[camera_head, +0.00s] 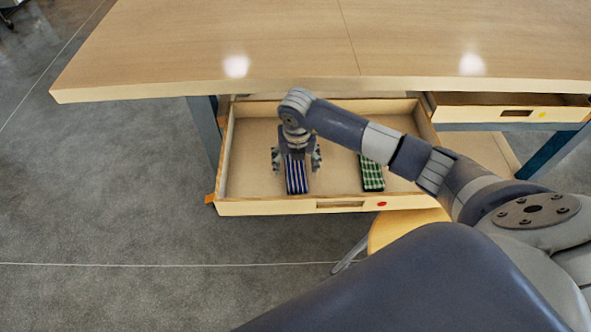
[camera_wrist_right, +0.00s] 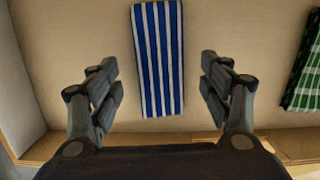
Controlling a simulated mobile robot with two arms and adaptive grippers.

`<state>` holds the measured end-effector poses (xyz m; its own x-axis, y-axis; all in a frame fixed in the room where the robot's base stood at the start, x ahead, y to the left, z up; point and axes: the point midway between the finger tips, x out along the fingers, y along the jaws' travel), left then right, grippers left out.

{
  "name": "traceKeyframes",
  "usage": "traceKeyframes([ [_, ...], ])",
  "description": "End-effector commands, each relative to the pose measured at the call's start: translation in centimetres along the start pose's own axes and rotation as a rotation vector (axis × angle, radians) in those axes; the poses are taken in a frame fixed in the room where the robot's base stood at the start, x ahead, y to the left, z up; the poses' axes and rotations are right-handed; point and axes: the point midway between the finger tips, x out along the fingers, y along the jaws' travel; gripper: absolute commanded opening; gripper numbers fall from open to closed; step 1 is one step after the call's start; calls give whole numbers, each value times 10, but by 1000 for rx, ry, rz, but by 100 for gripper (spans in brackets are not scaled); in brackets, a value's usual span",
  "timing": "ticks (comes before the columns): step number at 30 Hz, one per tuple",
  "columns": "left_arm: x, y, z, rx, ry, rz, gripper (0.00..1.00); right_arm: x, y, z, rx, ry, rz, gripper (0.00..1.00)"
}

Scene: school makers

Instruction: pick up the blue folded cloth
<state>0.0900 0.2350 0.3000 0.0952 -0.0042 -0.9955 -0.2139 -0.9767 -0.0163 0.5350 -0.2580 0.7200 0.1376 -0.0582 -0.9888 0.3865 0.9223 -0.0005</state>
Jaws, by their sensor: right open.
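The blue folded cloth (camera_head: 297,176) has white stripes and lies in the open drawer (camera_head: 246,206), left of the drawer's middle. It also shows in the right wrist view (camera_wrist_right: 158,60), between and beyond the fingertips. My right gripper (camera_head: 296,160) is over the cloth, pointing down, with one finger on each side of it. In the right wrist view the gripper (camera_wrist_right: 160,85) is open and empty, and the fingers are apart from the cloth. In the head view the arm hides the cloth's far part. My left gripper is not in view.
A green checked cloth (camera_head: 372,173) lies in the same drawer to the right, partly behind my arm. The wooden tabletop (camera_head: 300,40) overhangs the drawer's back. A second drawer (camera_head: 500,108) is at the right. A stool (camera_head: 390,232) stands below the drawer front.

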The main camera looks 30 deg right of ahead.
Motion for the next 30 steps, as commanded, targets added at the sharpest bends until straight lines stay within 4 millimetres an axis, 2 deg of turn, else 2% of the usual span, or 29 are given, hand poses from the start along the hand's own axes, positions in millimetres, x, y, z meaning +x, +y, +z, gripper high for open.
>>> traceKeyframes([
  [3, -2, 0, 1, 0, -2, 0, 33, 19, 0, -2, 2, 3, -1, 72],
  [6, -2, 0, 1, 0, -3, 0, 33, 28, 0, -2, 1, 2, -1, 72],
  [14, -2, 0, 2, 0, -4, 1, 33, 30, 0, -1, 0, 0, 0, 72],
  [19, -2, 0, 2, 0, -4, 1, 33, 30, 0, -1, 0, 0, 0, 36],
  [30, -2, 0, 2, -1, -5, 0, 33, 30, 0, -1, 1, 0, 0, 34],
])
